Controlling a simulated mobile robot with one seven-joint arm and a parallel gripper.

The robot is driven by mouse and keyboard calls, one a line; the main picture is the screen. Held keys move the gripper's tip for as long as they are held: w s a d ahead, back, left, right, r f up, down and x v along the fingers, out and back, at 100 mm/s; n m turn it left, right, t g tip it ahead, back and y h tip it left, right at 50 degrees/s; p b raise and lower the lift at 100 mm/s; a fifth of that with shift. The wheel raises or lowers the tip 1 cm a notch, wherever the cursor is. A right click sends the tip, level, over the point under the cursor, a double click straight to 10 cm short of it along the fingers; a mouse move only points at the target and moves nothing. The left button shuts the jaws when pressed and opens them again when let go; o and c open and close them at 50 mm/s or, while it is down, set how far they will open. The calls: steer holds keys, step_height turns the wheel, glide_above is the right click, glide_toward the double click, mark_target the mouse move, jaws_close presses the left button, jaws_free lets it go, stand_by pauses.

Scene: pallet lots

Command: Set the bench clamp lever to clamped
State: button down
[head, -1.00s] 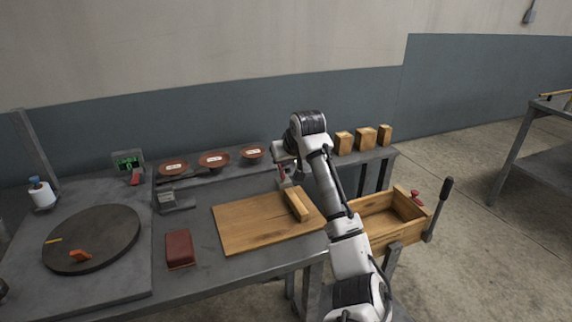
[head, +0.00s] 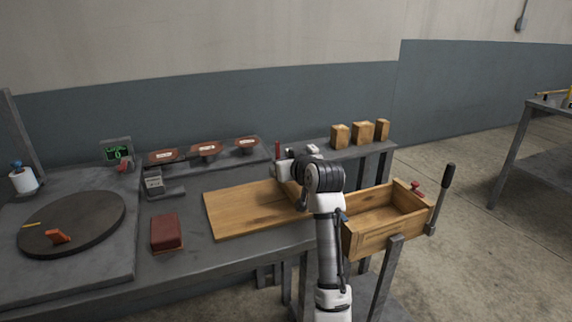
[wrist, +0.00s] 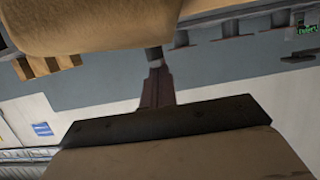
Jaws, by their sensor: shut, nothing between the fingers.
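The lever that I take for the bench clamp lever has a red handle (head: 277,150). It stands about upright at the back of the bench, behind the wooden board (head: 238,211). In the wrist view, where the scene is upside down, its dark red handle (wrist: 155,88) shows at the middle with a grey stem. My gripper (head: 282,168) is shut and empty, close beside the handle; I cannot tell whether they touch. My arm hides the clamp's base and much of the wooden block on the board.
An open wooden drawer (head: 388,238) and a black-gripped lever (head: 442,198) stand at the right. A dark red block (head: 167,233), a round turntable (head: 73,224) and red-brown dishes (head: 206,149) are at the left. Wooden blocks (head: 339,136) stand on the back shelf.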

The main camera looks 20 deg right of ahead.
steer(key=shift+f, duration=0.3)
stand_by(0.4)
step_height(320, 180, up, 6)
steer(key=p, duration=0.4)
steer(key=shift+a+f+p, duration=0.15)
steer(key=shift+f+p, duration=0.05)
steer(key=shift+p, duration=0.15)
steer(key=s, duration=0.1)
steer(key=b, duration=0.1)
steer(key=s, duration=0.1)
steer(key=shift+s+d+f+b, duration=0.25)
steer(key=shift+s+b, duration=0.05)
steer(key=shift+b, duration=0.05)
steer(key=v, duration=0.7)
steer(key=shift+s+b, duration=0.25)
steer(key=shift+b, duration=0.2)
steer(key=shift+a, duration=0.1)
